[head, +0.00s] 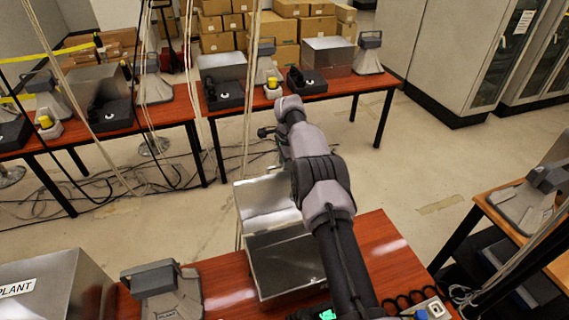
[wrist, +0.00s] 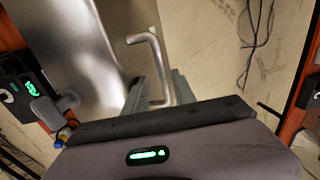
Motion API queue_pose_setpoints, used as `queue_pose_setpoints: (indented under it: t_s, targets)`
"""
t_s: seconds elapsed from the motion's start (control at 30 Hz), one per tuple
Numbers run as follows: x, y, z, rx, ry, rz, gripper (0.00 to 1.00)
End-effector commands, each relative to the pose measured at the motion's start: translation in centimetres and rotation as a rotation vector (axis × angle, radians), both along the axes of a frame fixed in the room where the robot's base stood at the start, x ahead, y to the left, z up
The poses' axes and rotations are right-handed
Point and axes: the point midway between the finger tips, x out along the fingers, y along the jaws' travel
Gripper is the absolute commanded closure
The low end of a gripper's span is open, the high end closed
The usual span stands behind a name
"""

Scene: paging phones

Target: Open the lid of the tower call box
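A silver metal box (head: 290,268) stands on the near red-brown table, and no name shows on it. Its lid (head: 266,204) is swung up and away, showing a dark interior. In the wrist view, the shiny lid (wrist: 62,45) fills the upper left, with a bent metal handle (wrist: 158,66) at its right edge. My gripper (wrist: 160,92) has its two grey fingers apart, with the handle's bar passing between them; a gap shows beside the bar. In the head view, my gripper (head: 264,132) is small and beyond the lid's upper edge.
A closed metal box marked PLANT (head: 60,290) and a grey desk unit (head: 165,291) stand left on the near table. A far table (head: 180,104) carries phones and boxes. Cables hang in front of it. Floor (head: 410,150) is clear to the right.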

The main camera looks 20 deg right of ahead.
Motion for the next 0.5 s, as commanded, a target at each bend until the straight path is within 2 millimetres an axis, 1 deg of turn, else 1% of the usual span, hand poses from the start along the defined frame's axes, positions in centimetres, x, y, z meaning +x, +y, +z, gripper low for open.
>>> queue_pose_setpoints:
  t_s: [0.07, 0.17, 0.27, 0.37, 0.47, 0.5]
  targets:
    - [0.0, 0.0, 0.1, 0.0, -0.001, 0.0, 0.67]
    - [0.0, 0.0, 0.8, -0.001, -0.002, 0.0, 0.67]
    - [-0.4, 0.0, 2.6, -0.001, -0.004, 0.0, 0.67]
    - [-0.8, 0.0, 5.2, -0.001, -0.005, 0.001, 0.67]
    - [-1.5, 0.0, 8.4, -0.001, -0.005, 0.0, 0.67]
    - [-1.7, 0.0, 9.7, -0.001, -0.005, -0.001, 0.67]
